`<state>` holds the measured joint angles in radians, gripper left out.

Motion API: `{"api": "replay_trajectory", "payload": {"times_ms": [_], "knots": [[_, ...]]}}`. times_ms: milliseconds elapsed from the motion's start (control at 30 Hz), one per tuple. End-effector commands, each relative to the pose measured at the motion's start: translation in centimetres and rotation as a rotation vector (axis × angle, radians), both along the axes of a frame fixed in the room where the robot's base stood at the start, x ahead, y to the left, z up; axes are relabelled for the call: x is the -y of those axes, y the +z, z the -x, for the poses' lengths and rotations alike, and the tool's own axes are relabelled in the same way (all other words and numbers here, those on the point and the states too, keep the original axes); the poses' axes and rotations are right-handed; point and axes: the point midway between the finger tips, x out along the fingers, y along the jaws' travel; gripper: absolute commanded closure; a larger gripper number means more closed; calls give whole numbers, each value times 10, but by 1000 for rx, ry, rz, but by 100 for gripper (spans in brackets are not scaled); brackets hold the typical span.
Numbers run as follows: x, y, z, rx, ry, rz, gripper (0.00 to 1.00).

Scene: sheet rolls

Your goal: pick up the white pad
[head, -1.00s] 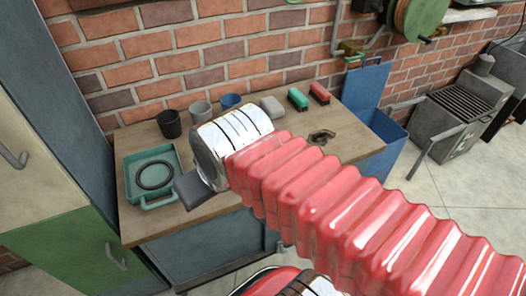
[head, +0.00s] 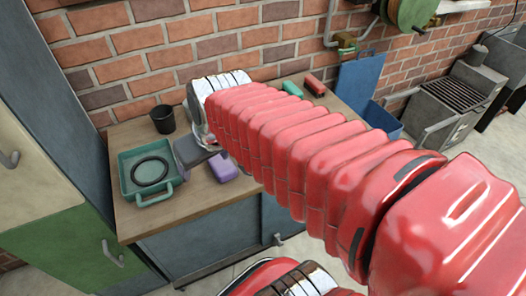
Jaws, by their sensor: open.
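The white pad is not visible now; my red arm and silver wrist cover the part of the bench where it lay a second ago. My gripper (head: 193,152) shows only in part, as a dark grey piece below the silver wrist, over the wooden bench (head: 185,208). It is open, and its fingertips are not clearly seen. No pad shows at the gripper.
A green tray (head: 129,181) with a black ring (head: 151,171) is at the bench's left. A purple block (head: 223,168) lies close by the gripper in the picture. A black cup (head: 163,119), a green brush (head: 293,89) and a red brush (head: 315,85) stand behind.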

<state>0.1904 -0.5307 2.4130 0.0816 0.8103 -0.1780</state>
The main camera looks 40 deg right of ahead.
Motion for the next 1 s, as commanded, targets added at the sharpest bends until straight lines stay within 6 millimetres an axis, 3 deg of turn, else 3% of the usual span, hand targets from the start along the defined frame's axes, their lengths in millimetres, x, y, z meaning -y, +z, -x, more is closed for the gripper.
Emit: {"api": "replay_trajectory", "payload": {"times_ms": [200, 400, 700, 833, 1000], "knots": [[56, -19, -32, -25, -60, -6, 23], [114, -43, -51, -40, -113, -11, 23], [210, -87, -58, -57, -199, -13, 23], [238, -101, -55, -60, -223, -12, 23], [251, -108, -53, -60, -233, -10, 23]]}}
